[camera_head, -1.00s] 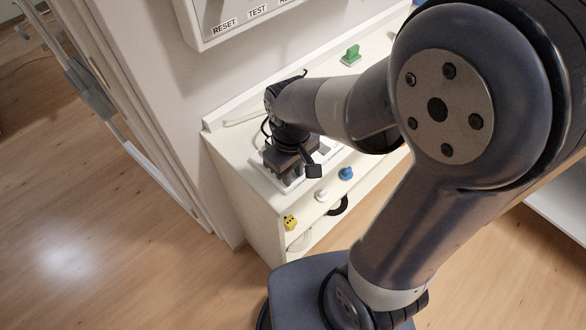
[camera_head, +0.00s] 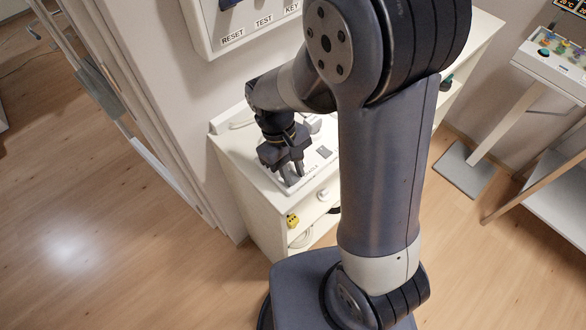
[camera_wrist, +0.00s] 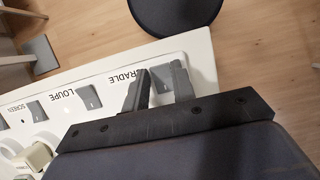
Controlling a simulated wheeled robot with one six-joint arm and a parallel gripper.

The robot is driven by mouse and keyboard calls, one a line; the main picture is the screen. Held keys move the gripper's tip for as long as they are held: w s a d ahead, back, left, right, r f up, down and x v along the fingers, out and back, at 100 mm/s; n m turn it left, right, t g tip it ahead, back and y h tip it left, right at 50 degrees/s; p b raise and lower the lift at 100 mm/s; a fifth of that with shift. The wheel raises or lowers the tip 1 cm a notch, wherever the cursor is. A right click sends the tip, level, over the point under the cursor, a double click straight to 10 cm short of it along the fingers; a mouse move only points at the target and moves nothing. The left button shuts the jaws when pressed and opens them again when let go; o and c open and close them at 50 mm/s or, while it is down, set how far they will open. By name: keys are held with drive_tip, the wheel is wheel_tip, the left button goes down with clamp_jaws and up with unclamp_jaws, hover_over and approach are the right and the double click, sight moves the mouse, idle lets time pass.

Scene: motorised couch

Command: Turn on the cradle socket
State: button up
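A white socket strip (camera_head: 312,164) lies on top of the low white cabinet. In the wrist view the strip (camera_wrist: 112,80) shows labels SCREEN, LOUPE and a partly covered CRADLE, each with a grey rocker switch. The cradle switch (camera_wrist: 160,82) is partly hidden at my fingers. My gripper (camera_head: 291,174) points down at the near left end of the strip. In the wrist view its two fingers (camera_wrist: 159,88) stand apart, one on either side of the cradle switch. They look open and hold nothing. I cannot tell whether they touch the switch, or its on/off position.
The loupe switch (camera_wrist: 89,97) and screen switch (camera_wrist: 37,112) sit farther along the strip, with a plug (camera_wrist: 38,156) beside them. A wall panel (camera_head: 240,45) hangs above the cabinet (camera_head: 262,207). Floor at left is clear.

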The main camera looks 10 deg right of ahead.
drive_tip(key=o, duration=0.4)
drive_tip(key=shift+c, duration=0.2)
drive_tip(key=v, duration=1)
drive_tip(key=shift+r+b, duration=0.4)
drive_tip(key=shift+w+f, duration=0.1)
drive_tip(key=x, duration=1)
drive_tip(key=shift+f+p, duration=0.25)
drive_tip(key=shift+p, duration=0.15)
drive_tip(key=shift+f, duration=0.2)
drive_tip(key=shift+r, duration=0.1)
drive_tip(key=shift+r, duration=0.1)
